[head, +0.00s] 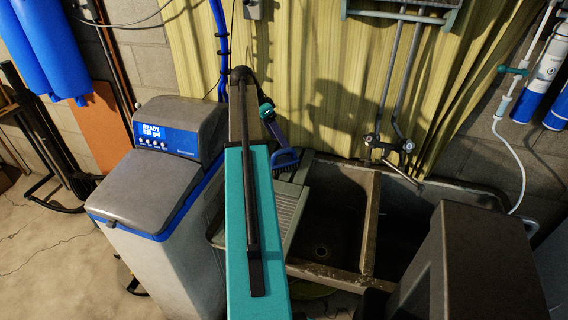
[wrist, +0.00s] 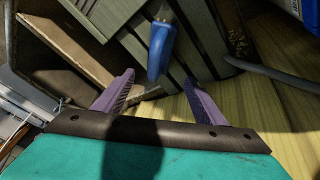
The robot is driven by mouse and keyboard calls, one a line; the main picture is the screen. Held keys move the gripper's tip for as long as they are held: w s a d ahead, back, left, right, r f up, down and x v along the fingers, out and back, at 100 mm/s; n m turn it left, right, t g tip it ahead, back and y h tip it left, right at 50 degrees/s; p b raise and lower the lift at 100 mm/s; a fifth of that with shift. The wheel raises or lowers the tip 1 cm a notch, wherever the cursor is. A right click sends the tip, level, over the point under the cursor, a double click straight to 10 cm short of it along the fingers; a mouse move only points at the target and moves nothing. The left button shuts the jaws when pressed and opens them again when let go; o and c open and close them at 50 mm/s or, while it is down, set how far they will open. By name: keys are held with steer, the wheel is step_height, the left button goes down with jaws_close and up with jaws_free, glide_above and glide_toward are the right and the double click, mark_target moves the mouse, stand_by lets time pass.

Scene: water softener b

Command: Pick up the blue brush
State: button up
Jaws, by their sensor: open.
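The blue brush (head: 287,156) shows in the head view at the back of the sink's ribbed drainboard, with dark bristles below its blue part. In the wrist view its blue handle (wrist: 160,48) points toward my gripper. My gripper (wrist: 159,78) is open, its two purple fingers spread. The handle's near end appears in the gap between the fingertips; I cannot tell how deep it lies, and no finger visibly touches it. In the head view my gripper (head: 277,135) is small and just above the brush. The brush's far end is mostly hidden in the wrist view.
A double stone sink (head: 320,235) with its drainboard (head: 292,207) lies right of my arm. A faucet (head: 390,148) stands behind it. A grey water softener (head: 160,200) stands left, close to my arm. A yellow corrugated panel (head: 310,70) backs the sink.

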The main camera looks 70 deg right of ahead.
steer(key=p, duration=0.1)
glide_above(290, 158)
steer(key=w, duration=0.3)
steer(key=shift+s+a+f, duration=0.1)
steer(key=shift+a+f, duration=0.05)
steer(key=shift+f, duration=1.1)
steer(key=shift+s+a+f, duration=0.1)
steer(key=shift+f, duration=1.15)
steer(key=shift+s+f+p, duration=0.1)
steer(key=shift+f+p, duration=0.05)
steer(key=shift+p, duration=0.15)
steer(key=shift+p+x, duration=0.85)
steer(key=shift+x, duration=0.3)
steer(key=shift+p+x, duration=0.35)
steer(key=shift+x, duration=0.95)
steer(key=c, duration=1.2)
steer(key=shift+c, duration=0.5)
